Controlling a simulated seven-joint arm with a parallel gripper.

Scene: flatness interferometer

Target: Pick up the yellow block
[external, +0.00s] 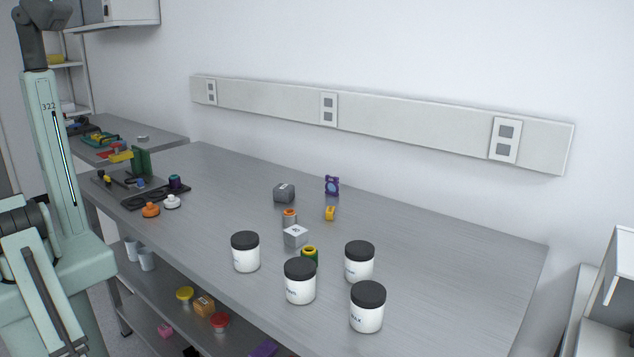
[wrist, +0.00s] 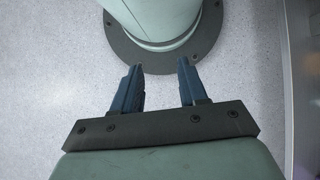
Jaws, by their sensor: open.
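A small yellow block (external: 330,213) stands on the grey metal bench, right of centre in the external view. It is in front of a purple part with a light blue centre and to the right of an orange-topped cylinder. My gripper (wrist: 161,87) shows in the wrist view with its two dark blue fingers apart and nothing between them. It points at the floor near my own base, away from the bench. The yellow block is not in the wrist view, and my gripper's fingers do not show clearly in the external view.
The bench (external: 450,250) has several white jars with black lids at its front, such as one jar (external: 300,285). A grey block (external: 284,193), the purple part (external: 332,185), the orange-topped cylinder (external: 289,217) and a silver cube (external: 295,236) stand nearby. The bench's right side is clear.

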